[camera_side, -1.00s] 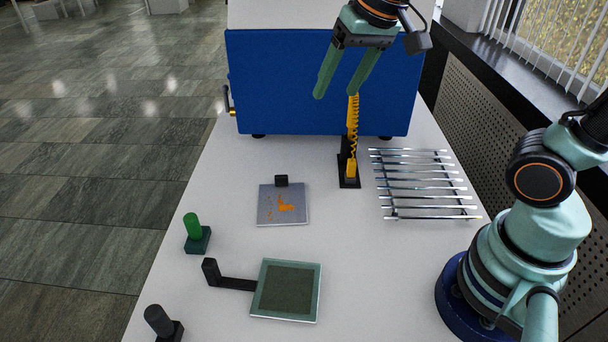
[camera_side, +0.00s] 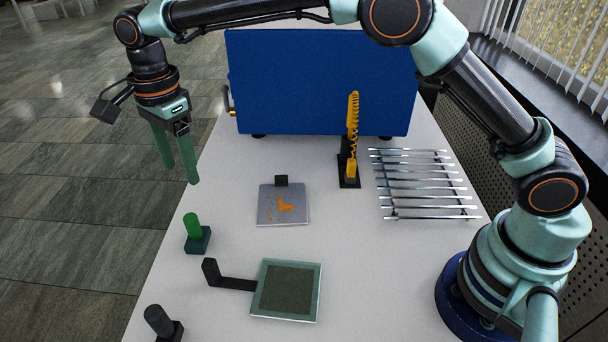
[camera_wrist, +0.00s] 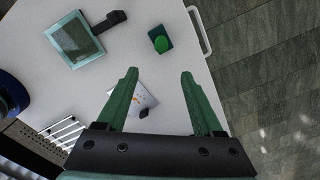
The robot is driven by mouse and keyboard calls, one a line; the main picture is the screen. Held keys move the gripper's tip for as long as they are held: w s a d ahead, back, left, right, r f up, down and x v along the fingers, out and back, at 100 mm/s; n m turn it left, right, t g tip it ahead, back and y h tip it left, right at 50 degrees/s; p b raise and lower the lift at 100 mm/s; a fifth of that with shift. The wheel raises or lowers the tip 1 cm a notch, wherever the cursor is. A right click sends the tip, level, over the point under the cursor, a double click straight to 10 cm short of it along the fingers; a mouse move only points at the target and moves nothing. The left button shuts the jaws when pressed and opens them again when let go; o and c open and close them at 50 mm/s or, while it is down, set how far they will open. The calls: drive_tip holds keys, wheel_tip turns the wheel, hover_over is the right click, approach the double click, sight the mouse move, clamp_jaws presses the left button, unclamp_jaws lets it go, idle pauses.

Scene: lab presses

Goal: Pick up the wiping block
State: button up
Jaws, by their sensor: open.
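The likely wiping block, a dark green block with an upright bright green handle (camera_side: 193,226), stands on the left side of the white table. It also shows in the wrist view (camera_wrist: 161,41), above the fingertips in the picture and roughly in line with the gap between them. My gripper (camera_side: 180,174) is open and empty, fingers pointing down. In the side view it hangs above and slightly left of the block, clear of it. Both green fingers also show in the wrist view (camera_wrist: 158,72).
A grey plate with orange spots (camera_side: 269,212) lies mid-table. A framed screen with a black handle (camera_side: 312,292) lies nearer. A black-handled piece (camera_side: 158,321) stands at lower left. A yellow coiled hose stand (camera_side: 350,169), a metal rod rack (camera_side: 440,190) and a blue machine (camera_side: 300,85) are farther back.

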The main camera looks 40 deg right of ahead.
hover_over(189, 216)
drive_tip(key=f, duration=0.6)
drive_tip(key=shift+s+d+f, duration=0.2)
drive_tip(key=shift+f, duration=0.15)
drive_tip(key=shift+w+a+f, duration=0.1)
drive_tip(key=shift+f, duration=1.45)
drive_tip(key=shift+a+f, duration=0.1)
drive_tip(key=shift+f, duration=1.4)
clamp_jaws()
